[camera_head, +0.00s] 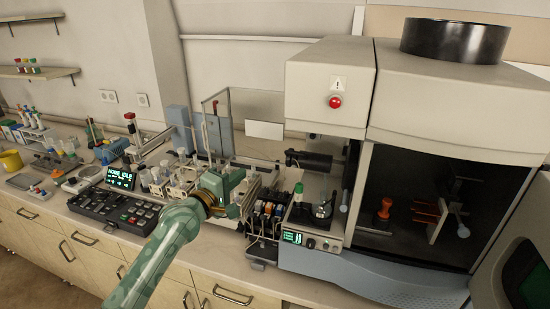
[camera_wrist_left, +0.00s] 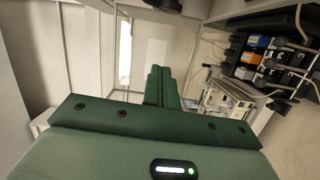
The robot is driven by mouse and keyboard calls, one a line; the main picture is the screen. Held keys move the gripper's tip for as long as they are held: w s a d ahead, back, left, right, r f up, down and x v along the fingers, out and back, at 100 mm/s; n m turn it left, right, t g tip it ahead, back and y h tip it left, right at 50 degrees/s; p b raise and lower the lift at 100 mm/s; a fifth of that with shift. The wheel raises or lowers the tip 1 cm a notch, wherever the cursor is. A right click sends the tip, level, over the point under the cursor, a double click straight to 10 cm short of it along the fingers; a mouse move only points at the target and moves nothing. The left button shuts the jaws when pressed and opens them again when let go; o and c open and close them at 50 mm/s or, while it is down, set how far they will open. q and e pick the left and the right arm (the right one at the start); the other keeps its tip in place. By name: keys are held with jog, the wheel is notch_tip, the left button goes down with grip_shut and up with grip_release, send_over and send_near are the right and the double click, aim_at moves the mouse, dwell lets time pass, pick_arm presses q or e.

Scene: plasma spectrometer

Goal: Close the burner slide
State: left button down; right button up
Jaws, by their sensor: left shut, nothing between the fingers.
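The spectrometer (camera_head: 330,72) stands at the right in the head view, with its dark compartment (camera_head: 400,180) open. Inside, an orange handle (camera_head: 384,209) stands upright at the left and orange bars (camera_head: 426,211) sit further right. I cannot tell for sure which of these parts is the burner slide, nor how far it is out. My left gripper (camera_head: 249,186) is over the bench in front of the sample racks, left of the spectrometer and well apart from the compartment. In the left wrist view its green fingers (camera_wrist_left: 162,85) are together and empty. My right gripper is not in view.
The compartment's door (camera_head: 515,265) hangs open at the right edge. Bare bench front (camera_head: 215,255) is free.

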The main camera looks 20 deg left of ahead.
pick_arm(q)
jog(key=w+d, duration=0.7)
jog(key=w, duration=0.2)
jog(key=shift+d+n+b, duration=0.3)
jog(key=shift+b, duration=0.15)
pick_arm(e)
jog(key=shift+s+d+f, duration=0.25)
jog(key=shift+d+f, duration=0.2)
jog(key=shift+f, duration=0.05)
